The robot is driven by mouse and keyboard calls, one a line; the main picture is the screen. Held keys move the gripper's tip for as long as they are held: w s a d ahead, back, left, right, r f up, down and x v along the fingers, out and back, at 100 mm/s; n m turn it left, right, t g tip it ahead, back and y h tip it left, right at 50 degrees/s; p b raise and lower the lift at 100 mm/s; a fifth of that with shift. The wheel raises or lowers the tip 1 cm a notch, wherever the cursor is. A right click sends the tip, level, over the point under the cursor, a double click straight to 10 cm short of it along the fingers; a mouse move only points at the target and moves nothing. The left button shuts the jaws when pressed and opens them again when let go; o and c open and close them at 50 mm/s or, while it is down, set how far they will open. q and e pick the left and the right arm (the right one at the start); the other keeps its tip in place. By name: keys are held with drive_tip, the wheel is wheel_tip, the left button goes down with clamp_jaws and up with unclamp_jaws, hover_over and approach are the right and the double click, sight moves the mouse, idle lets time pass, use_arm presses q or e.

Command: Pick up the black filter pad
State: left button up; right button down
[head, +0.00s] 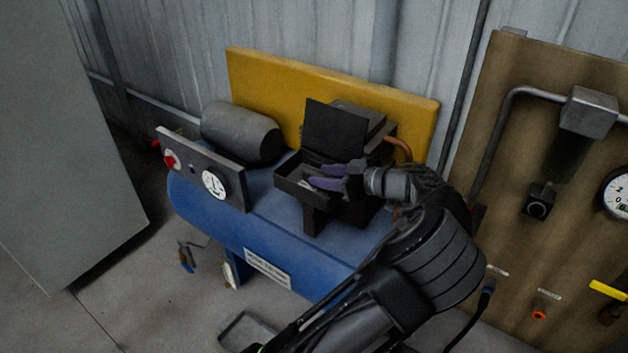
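A small black open box (294,187) sits on top of the blue compressor tank. A flat black square panel (335,130) stands upright at its back; I cannot tell whether it is the lid or the filter pad. No separate black pad can be made out inside the box. The gripper and wrist hide the right part of the box.
The blue tank (225,225) carries a grey motor (240,133) and a gauge panel (222,183) left of the box. A yellow guard (265,82) stands behind. A brown board (545,110) with pipes and a gauge is at right. A grey cabinet (60,150) is at left.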

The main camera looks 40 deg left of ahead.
use_arm(q)
drive_tip(key=shift+a+f, duration=0.2)
drive_tip(key=shift+a, duration=0.35)
drive_tip(key=shift+c, duration=0.3)
clamp_jaws()
idle(0.3)
